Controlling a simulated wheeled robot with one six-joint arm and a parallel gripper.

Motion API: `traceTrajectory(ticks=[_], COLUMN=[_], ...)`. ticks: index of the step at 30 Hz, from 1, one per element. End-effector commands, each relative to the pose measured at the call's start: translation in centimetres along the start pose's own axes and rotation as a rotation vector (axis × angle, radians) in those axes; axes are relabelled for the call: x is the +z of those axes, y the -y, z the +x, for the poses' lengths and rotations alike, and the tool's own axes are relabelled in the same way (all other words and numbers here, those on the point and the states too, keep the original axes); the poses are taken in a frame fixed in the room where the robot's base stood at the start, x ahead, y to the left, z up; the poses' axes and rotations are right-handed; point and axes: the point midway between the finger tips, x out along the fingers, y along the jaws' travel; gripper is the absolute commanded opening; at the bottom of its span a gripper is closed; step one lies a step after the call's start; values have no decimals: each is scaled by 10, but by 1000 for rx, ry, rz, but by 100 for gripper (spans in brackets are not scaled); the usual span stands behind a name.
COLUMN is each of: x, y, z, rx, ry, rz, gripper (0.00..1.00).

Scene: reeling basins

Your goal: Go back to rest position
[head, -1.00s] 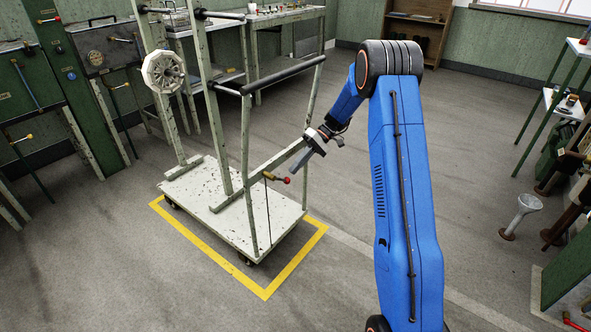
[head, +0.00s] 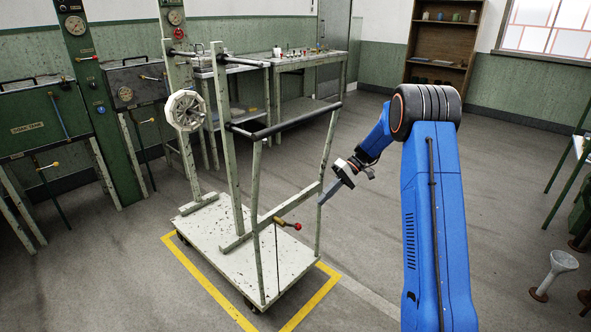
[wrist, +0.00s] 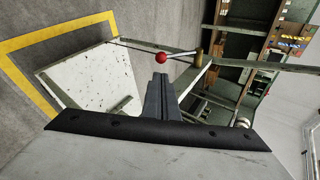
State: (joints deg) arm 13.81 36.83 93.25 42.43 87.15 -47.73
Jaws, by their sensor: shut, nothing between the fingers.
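My gripper (head: 332,195) is shut and empty at the end of my blue arm, in the air to the right of a wheeled cart (head: 215,247). In the head view the gripper overlaps the cart's right post; I cannot tell how close it is. In the wrist view the shut fingers (wrist: 158,82) point over the cart. The cart has pale worn posts, dark rollers and a white hand wheel (head: 184,110). A crank with a red knob (head: 297,226) sits on its near side, and the red knob (wrist: 161,58) also shows in the wrist view.
A yellow floor outline (head: 226,310) surrounds the cart. Green basins (head: 38,122) line the left wall, and a workbench (head: 305,62) stands behind. A shelf (head: 440,45) is at the back. A grey funnel-shaped stand (head: 556,270) is at lower right. Open floor lies behind my arm.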

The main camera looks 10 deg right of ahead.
Motion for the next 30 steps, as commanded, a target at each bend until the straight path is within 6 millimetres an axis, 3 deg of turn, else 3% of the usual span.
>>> traceTrajectory(ticks=[4, 8, 18, 30], x=[7, 24, 88, 172], y=[12, 36, 104, 165], z=[-3, -7, -16, -17], rx=[24, 77, 253, 450], ry=[1, 2, -13, -70], rz=[3, 15, 53, 85], gripper=[0, 0, 0, 0])
